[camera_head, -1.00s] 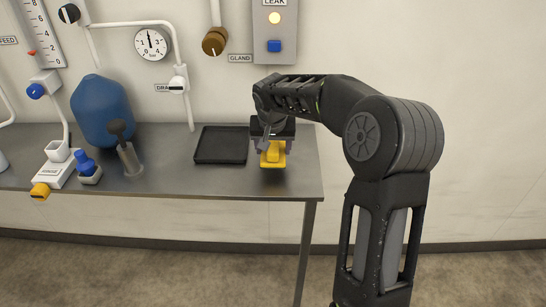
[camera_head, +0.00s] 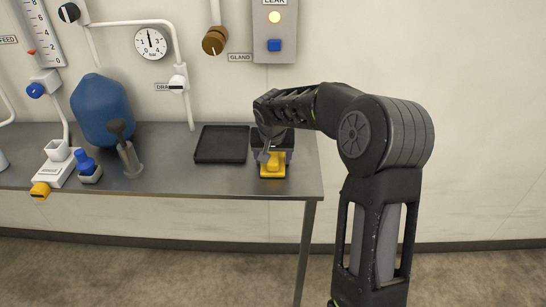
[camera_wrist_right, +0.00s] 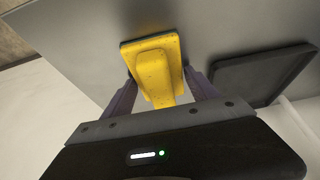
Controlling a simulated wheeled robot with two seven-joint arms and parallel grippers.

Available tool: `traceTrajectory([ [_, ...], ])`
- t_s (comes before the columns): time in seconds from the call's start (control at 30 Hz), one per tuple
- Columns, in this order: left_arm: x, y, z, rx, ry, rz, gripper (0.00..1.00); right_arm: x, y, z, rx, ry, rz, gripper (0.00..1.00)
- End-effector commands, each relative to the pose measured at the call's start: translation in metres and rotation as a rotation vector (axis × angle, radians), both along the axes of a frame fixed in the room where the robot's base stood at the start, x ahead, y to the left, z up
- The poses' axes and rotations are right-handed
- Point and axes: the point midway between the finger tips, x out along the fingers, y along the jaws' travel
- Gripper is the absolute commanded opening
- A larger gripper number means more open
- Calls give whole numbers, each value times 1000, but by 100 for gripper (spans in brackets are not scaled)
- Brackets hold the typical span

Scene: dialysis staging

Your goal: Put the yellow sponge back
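The yellow sponge (camera_head: 272,170) is at the right end of the steel table, below my right gripper (camera_head: 268,153). In the right wrist view the sponge (camera_wrist_right: 155,72) has a wide flat part with a dark edge and a narrower raised block. The fingertips of my right gripper (camera_wrist_right: 161,78) lie against both sides of that block, so it looks shut on it. The sponge is at or just above the tabletop; contact is hard to tell. My left gripper is not in view.
A black tray (camera_head: 221,145) lies just left of the sponge and also shows in the right wrist view (camera_wrist_right: 262,76). The steel table (camera_head: 215,180) ends close to the sponge's right. A blue tank (camera_head: 101,110) and a grey lever fixture (camera_head: 130,158) stand farther left.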

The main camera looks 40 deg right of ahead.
Motion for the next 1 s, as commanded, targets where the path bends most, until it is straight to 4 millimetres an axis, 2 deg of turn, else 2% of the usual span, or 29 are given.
traceTrajectory([
  [0.03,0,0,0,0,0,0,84,0,0,0,0,1,0,73],
  [0.17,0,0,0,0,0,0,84,0,0,0,0,1,0,84],
  [0.6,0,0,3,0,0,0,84,-1,0,7,0,0,0,84],
  [0.77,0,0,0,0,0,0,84,-7,6,28,-1,-5,0,84],
  [1.0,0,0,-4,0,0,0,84,-23,18,75,0,-5,1,84],
])
